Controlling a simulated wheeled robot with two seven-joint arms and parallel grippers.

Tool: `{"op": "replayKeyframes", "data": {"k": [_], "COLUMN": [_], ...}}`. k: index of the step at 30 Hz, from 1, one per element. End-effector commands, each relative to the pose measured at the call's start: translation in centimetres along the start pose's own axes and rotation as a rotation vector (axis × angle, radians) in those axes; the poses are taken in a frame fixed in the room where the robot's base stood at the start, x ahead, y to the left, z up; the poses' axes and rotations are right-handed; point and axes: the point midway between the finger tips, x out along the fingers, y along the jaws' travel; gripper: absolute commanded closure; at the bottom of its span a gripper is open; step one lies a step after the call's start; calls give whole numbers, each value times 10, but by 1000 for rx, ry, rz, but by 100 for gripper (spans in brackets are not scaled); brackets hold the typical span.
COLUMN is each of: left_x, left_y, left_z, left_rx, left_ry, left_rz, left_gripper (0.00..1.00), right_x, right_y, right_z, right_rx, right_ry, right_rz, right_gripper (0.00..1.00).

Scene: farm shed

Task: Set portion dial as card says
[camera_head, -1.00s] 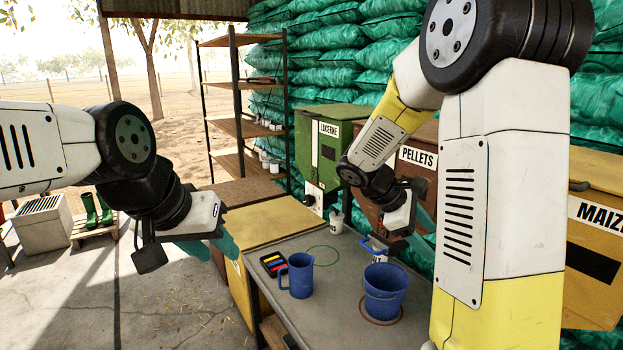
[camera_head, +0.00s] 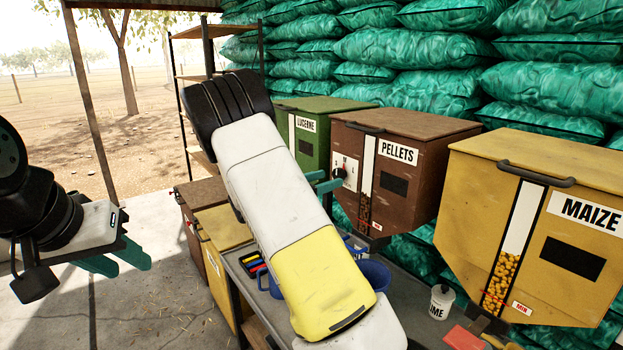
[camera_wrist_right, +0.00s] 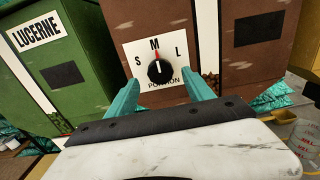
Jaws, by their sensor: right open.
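The portion dial (camera_wrist_right: 160,69) is a black knob on a white plate marked S, M and L, on the front of the brown PELLETS bin (camera_wrist_right: 230,18). Its red pointer points up at M. My right gripper (camera_wrist_right: 155,92) is open, with its teal fingers either side of the knob's lower part in the right wrist view; I cannot tell if they touch it. In the head view the right gripper (camera_head: 328,181) is at the dial plate (camera_head: 345,171), mostly behind my arm. My left gripper (camera_head: 132,262) hangs open and empty at left. I cannot make out a readable card.
The green LUCERNE bin (camera_head: 319,106) stands left of PELLETS and the yellow MAIZE bin (camera_head: 470,190) right. Below is a grey table (camera_head: 405,310) with a blue bucket (camera_head: 376,273), partly hidden, and a white LIME tub (camera_head: 441,301). Green sacks (camera_head: 420,45) are stacked behind.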

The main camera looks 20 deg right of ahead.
Motion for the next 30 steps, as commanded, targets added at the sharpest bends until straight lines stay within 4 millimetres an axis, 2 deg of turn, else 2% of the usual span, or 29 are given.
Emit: {"op": "replayKeyframes", "data": {"k": [1,6,15,17,24,30], "left_x": [0,0,0,0,0,0], "left_y": [0,0,0,0,0,0], "left_z": [0,0,0,0,0,0], "left_rx": [0,0,0,0,0,0], "left_ry": [0,0,0,0,0,0], "left_rz": [0,0,0,0,0,0], "left_gripper": [64,64,64,64,64,64], "right_x": [8,23,26,26,26,26], "right_y": [0,0,0,0,0,0], "right_z": [0,0,0,0,0,0], "right_rx": [0,0,0,0,0,-10], "right_ry": [-1,1,1,1,1,1], "right_rz": [-3,-1,0,0,0,0], "right_gripper": [39,39,39,49,96,97]}}
